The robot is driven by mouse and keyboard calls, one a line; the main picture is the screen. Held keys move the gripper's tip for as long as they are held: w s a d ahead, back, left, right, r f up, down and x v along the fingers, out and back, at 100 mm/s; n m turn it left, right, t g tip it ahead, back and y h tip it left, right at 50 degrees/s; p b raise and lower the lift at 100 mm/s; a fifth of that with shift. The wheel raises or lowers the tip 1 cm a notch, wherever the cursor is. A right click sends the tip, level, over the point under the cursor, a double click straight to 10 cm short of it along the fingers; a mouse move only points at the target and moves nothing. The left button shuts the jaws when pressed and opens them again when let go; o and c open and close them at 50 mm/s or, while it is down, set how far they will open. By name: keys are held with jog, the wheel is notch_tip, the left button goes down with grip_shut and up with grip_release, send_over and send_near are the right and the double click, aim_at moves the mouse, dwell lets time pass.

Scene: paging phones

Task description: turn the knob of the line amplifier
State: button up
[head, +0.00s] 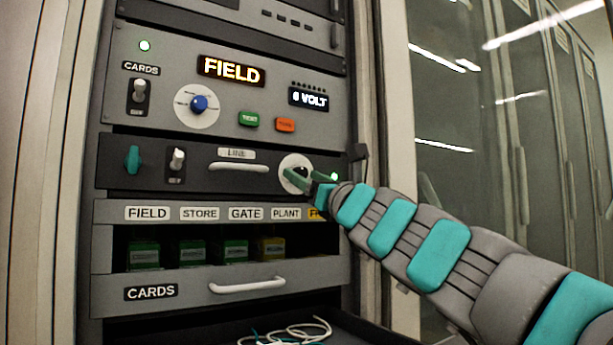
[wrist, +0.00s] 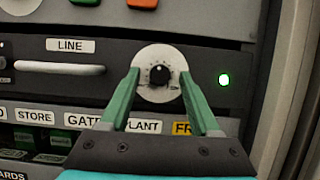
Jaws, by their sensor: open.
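The line amplifier (head: 203,176) is a dark rack panel with a LINE label and a handle; it also shows in the wrist view (wrist: 113,79). Its black knob (wrist: 159,75) sits on a round white dial at the panel's right side. In the head view my gripper partly covers this dial (head: 291,161). My gripper (wrist: 160,82) is open, with one green finger on each side of the knob in the wrist view. I cannot tell whether either finger touches it. My gripper also shows in the head view (head: 307,177).
Below is the CARDS drawer (head: 190,288) with several cards. A lit green lamp (wrist: 224,80) is right of the dial. White cable (head: 290,332) lies at the bottom. Glass-fronted cabinets stand right.

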grip_shut()
dwell(0.4)
jog(key=shift+n, duration=0.3)
